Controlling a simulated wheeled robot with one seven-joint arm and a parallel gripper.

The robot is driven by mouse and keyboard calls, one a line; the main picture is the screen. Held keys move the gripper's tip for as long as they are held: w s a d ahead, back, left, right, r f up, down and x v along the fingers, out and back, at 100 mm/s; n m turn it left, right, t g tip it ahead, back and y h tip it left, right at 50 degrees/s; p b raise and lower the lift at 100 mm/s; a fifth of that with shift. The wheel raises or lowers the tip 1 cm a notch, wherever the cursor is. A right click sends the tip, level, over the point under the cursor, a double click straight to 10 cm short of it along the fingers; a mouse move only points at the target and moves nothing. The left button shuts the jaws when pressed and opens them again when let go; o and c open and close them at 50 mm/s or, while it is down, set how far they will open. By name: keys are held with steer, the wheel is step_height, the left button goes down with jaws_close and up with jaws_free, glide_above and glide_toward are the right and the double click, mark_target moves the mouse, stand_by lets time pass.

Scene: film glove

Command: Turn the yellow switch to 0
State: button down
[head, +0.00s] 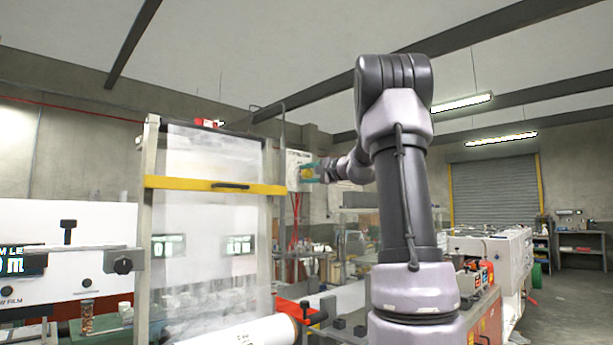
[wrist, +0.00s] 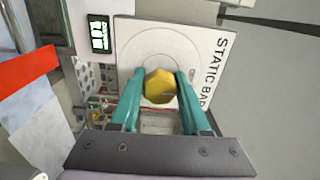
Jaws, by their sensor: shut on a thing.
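The yellow switch (wrist: 160,86) is a faceted knob in the middle of a white round dial on a white panel (wrist: 207,50) lettered "STATIC BA". My gripper (wrist: 160,88) has its two teal fingers on either side of the knob, shut on it. A short dark mark shows on the knob's face, pointing roughly right in the wrist view. The dial's printed positions are too small to read. In the head view the panel (head: 296,160) hangs on the far wall, and my teal gripper (head: 312,173) reaches it from the right.
A small green-lit display (wrist: 99,36) sits left of the panel. Below the dial is an opening with wiring. In the head view a clear film sheet in a frame with a yellow bar (head: 170,183) stands left of my arm. White machinery (head: 490,250) stands at the right.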

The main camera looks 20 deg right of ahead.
steer(key=shift+c, duration=1.9)
jaws_free()
steer(key=v, duration=1)
steer(key=shift+s, duration=0.4)
steer(key=shift+d, duration=0.15)
